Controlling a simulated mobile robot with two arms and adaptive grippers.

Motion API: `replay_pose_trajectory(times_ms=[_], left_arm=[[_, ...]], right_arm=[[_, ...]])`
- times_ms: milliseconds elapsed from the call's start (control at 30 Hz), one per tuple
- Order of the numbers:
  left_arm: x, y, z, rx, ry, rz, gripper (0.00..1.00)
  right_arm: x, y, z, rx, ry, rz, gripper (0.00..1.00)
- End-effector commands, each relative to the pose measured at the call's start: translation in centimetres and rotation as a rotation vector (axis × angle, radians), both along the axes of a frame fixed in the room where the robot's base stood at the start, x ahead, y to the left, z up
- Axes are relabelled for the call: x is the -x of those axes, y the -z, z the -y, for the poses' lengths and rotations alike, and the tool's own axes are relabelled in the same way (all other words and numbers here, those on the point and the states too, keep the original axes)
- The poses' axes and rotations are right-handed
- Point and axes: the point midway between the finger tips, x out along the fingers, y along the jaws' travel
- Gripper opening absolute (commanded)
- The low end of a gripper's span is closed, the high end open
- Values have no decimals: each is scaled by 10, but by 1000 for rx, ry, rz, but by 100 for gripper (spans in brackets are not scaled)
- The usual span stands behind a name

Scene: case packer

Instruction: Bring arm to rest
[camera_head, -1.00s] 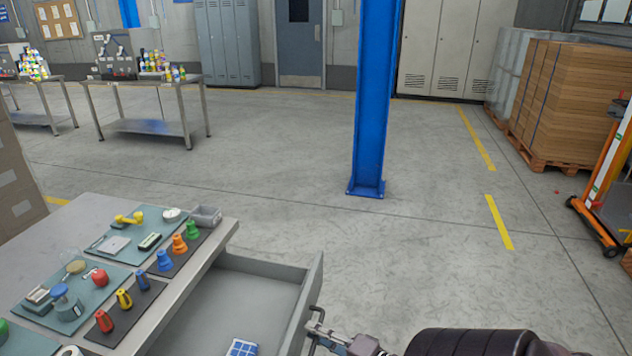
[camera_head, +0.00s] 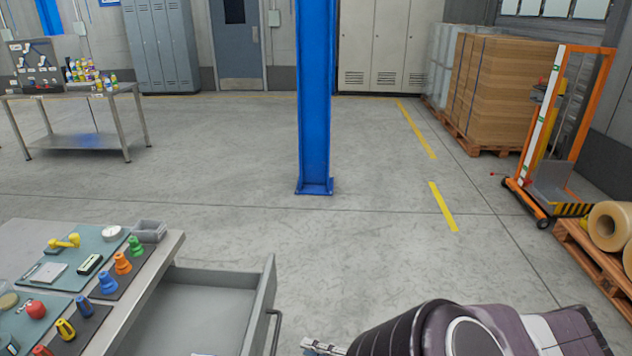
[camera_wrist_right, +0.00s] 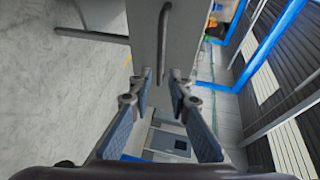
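My right arm comes in at the bottom of the head view, and its gripper (camera_head: 322,347) shows only in part at the bottom edge. It is to the right of the open drawer's handle (camera_head: 274,330) and apart from it. In the right wrist view the two fingers of my right gripper (camera_wrist_right: 161,82) are spread with nothing between them. The drawer handle (camera_wrist_right: 169,45) is beyond the fingertips, against the grey drawer front (camera_wrist_right: 150,35). My left gripper is not in view.
The grey drawer (camera_head: 205,302) stands open from a workbench (camera_head: 165,250) with colored tools and small items on top. A blue column (camera_head: 314,100) stands ahead. An orange stacker (camera_head: 560,130) and pallets are at the right. The floor between is clear.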

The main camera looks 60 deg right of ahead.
Motion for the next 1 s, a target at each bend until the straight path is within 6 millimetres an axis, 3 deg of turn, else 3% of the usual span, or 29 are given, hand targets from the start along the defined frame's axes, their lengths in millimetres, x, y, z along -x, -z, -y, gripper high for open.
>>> replay_pose_trajectory(times_ms=[767,867,967,1000], left_arm=[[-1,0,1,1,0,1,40],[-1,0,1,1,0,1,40],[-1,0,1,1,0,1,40],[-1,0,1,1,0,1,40]], right_arm=[[8,5,0,18,1,-13,17],[15,33,2,108,0,-74,17],[31,89,0,276,-24,-206,17],[40,117,-3,355,-47,-274,17]])
